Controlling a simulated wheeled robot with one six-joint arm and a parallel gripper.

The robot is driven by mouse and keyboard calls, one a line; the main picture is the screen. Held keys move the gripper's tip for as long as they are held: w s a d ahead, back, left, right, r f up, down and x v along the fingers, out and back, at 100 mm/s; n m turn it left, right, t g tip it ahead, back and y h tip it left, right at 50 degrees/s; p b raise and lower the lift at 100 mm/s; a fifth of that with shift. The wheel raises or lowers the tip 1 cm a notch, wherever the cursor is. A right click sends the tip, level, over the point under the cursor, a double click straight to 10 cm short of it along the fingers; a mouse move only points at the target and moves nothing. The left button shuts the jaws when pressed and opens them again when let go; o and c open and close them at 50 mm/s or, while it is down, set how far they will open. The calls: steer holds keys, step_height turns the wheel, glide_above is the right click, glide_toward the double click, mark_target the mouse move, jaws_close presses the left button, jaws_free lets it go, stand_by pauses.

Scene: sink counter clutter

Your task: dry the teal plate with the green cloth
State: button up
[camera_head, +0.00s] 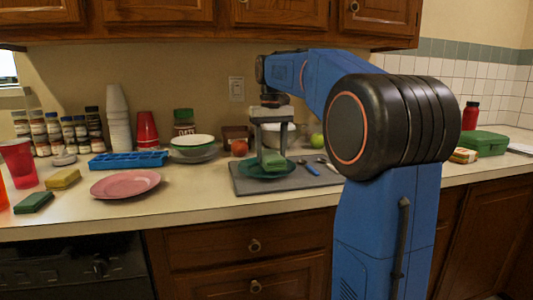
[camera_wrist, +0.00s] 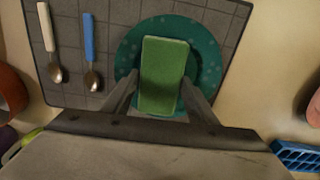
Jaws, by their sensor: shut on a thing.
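The teal plate (camera_head: 250,171) lies on the grey mat on the counter, and it also shows in the wrist view (camera_wrist: 205,45) with paler dots. The green cloth (camera_wrist: 164,72) is a folded block over the middle of the plate; in the head view the cloth (camera_head: 274,162) sits below my gripper (camera_head: 271,150). In the wrist view the two fingers of my gripper (camera_wrist: 160,98) are shut on the cloth, one at each side. The cloth appears to be on or just above the plate; I cannot tell whether they touch.
The grey mat (camera_head: 315,180) also holds a blue-handled spoon (camera_wrist: 90,50) and a white-handled spoon (camera_wrist: 50,40). A pink plate (camera_head: 125,184), a blue ice tray (camera_head: 128,160) and stacked bowls (camera_head: 193,145) stand to the left. A green box (camera_head: 484,143) is far right.

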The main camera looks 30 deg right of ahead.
steer(key=shift+s+d, duration=0.25)
steer(key=shift+d, duration=0.75)
glide_above(257, 173)
steer(key=shift+w+d, duration=0.1)
steer(key=shift+s+d+f, duration=0.1)
steer(key=shift+s+d, duration=0.05)
steer(key=shift+d, duration=1.65)
steer(key=shift+s+d+f, duration=0.1)
steer(key=shift+s+d, duration=0.05)
steer(key=shift+d, duration=1.6)
steer(key=shift+r, duration=3)
steer(key=shift+r, duration=0.15)
steer(key=shift+r, duration=1.4)
